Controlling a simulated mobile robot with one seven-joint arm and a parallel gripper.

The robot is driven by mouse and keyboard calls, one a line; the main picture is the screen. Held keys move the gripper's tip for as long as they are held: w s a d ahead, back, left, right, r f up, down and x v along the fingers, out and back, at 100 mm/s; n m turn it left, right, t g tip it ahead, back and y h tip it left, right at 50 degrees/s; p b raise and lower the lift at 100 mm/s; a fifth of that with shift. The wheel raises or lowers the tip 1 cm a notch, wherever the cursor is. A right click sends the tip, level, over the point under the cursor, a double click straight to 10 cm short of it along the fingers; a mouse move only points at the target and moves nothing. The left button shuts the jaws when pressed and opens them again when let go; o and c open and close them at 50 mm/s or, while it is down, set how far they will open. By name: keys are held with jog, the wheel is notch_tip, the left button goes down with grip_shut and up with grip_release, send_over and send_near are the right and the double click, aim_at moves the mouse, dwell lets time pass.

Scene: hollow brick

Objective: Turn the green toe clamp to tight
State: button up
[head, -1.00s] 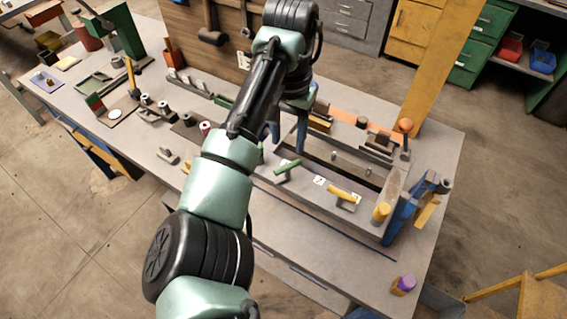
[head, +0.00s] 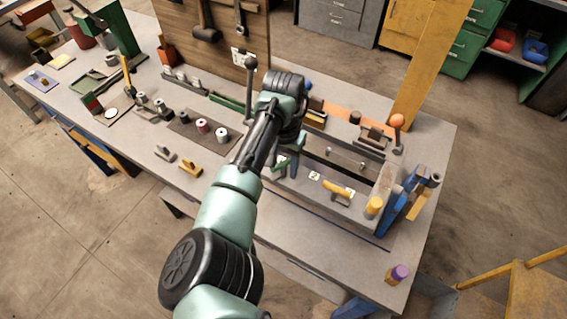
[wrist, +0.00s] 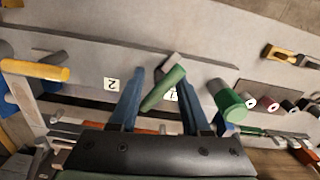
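The green toe clamp (wrist: 166,88) has a green bar handle lying at a slant on a grey base. In the wrist view it shows between the two blue fingers of my gripper (wrist: 160,78). The fingers are spread, with visible room beside the handle; I cannot tell how far above it they are. In the head view my gripper (head: 291,165) is over the clamp, and my arm hides much of the green handle (head: 280,164).
A yellow-handled clamp (head: 336,188) sits to the right on the same fixture; it is at the left in the wrist view (wrist: 35,70). A thick green knob (wrist: 229,104) stands close to the right finger. An upright lever (head: 250,78) rises behind my arm.

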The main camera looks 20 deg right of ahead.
grip_shut()
jog(key=shift+r+n+p, duration=0.1)
jog(key=shift+n+p, duration=0.65)
jog(key=shift+n, duration=0.45)
jog(key=shift+n+p, duration=0.55)
jog(key=shift+n, duration=0.95)
jog(key=shift+o, duration=0.5)
grip_release()
